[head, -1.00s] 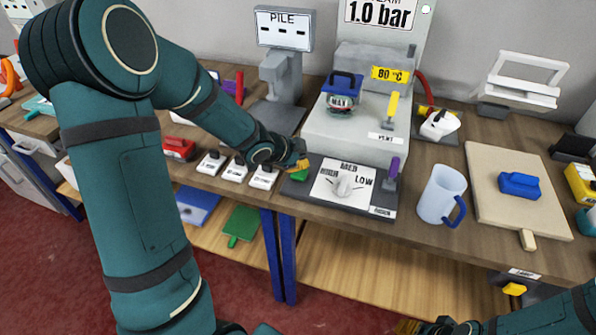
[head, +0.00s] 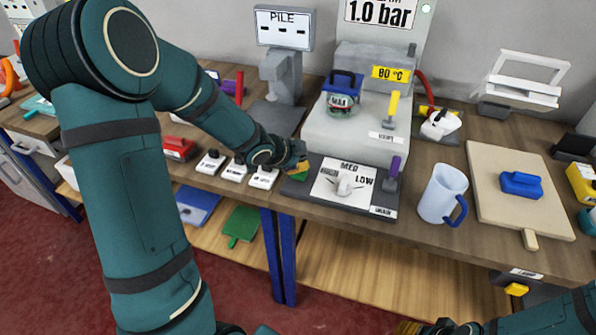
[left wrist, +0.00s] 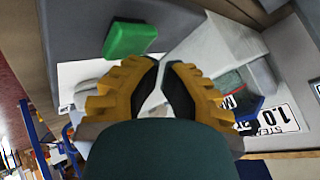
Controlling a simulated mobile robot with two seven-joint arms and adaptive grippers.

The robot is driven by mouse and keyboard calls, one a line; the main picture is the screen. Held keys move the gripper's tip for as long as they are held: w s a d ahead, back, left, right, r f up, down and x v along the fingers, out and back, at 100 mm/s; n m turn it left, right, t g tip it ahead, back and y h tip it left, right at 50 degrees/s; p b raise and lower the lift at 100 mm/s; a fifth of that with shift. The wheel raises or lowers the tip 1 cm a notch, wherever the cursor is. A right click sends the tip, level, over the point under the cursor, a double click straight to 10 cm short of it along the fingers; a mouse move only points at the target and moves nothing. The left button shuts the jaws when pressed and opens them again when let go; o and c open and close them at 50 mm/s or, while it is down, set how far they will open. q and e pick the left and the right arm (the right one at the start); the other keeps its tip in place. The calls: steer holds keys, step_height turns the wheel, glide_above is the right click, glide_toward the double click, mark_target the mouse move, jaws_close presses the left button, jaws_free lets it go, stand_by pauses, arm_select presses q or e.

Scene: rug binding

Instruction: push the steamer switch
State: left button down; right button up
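A green block-shaped switch (head: 299,177), which I take as the steamer switch, sits at the left end of the dark control plate (head: 375,208). It is partly hidden by my left gripper (head: 301,167) in the head view. In the left wrist view the green switch (left wrist: 130,38) shows whole, just off the fingertips. My left gripper (left wrist: 162,64) has its yellow fingers with tips together and nothing between them. I cannot tell whether it touches the switch. My right gripper (head: 408,327) is only partly in view at the bottom edge, its fingers unclear.
A white dial panel with a knob (head: 344,188) lies right of the switch, with a purple lever (head: 392,172) beside it. The pale steamer body (head: 350,140) rises behind. Several white labelled blocks (head: 235,170) stand left. A mug (head: 441,195) and board (head: 490,170) are right.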

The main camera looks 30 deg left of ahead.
arm_select(q)
steer(key=shift+f+b, duration=0.5)
steer(key=shift+f, duration=0.05)
stand_by(0.6)
steer(key=shift+r, duration=0.1)
steer(key=shift+r+p, duration=0.95)
steer(key=shift+p, duration=0.05)
step_height(320, 180, up, 6)
steer(key=p, duration=0.6)
